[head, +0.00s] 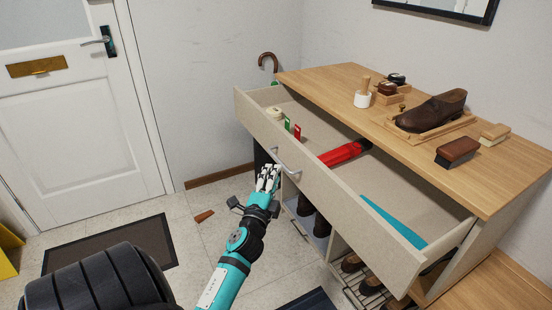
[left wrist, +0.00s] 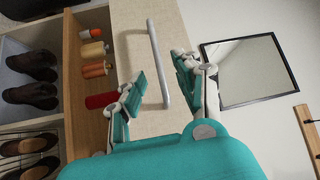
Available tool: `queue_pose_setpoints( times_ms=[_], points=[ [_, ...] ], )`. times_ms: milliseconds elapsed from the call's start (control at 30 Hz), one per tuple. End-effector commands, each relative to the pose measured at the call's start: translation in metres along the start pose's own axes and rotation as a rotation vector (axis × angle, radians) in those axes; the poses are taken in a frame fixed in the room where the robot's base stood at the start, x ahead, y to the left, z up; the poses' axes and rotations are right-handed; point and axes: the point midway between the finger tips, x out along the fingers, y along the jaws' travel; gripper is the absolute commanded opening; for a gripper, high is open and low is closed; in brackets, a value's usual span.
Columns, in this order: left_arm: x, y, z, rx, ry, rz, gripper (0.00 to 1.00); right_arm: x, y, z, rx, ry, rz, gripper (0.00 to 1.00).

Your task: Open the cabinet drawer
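The cabinet drawer (head: 330,190) is pulled well out; its beige front slants across the head view and its inside shows. Its silver bar handle (head: 285,162) is on the front; in the left wrist view the handle (left wrist: 158,62) shows lengthwise between the two fingers. My left gripper (head: 268,178) is just in front of the handle, with its fingers apart (left wrist: 158,72). I cannot tell whether any finger touches the handle. My right gripper is in neither view.
The drawer holds a red item (head: 344,153) and a teal item (head: 392,221). Below are shoe racks (head: 352,282). A wedge (head: 204,216) lies on the floor near a dark mat (head: 110,247).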

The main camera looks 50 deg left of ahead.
Motion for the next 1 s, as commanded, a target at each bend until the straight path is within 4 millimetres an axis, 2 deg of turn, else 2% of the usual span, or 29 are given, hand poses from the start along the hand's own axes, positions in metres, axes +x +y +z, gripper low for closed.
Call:
queue_pose_setpoints(
  times_ms=[100, 300, 1000],
  points=[
    [-0.024, 0.000, 0.000, -0.002, -0.001, 0.002, 0.33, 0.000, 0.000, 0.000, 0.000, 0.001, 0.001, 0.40],
    [-0.046, -0.001, 0.000, 0.000, 0.000, 0.000, 0.33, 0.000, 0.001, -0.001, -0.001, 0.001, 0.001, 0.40],
    [-0.050, 0.002, -0.001, -0.006, 0.001, 0.005, 0.33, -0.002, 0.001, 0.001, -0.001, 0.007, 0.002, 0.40]
  ],
)
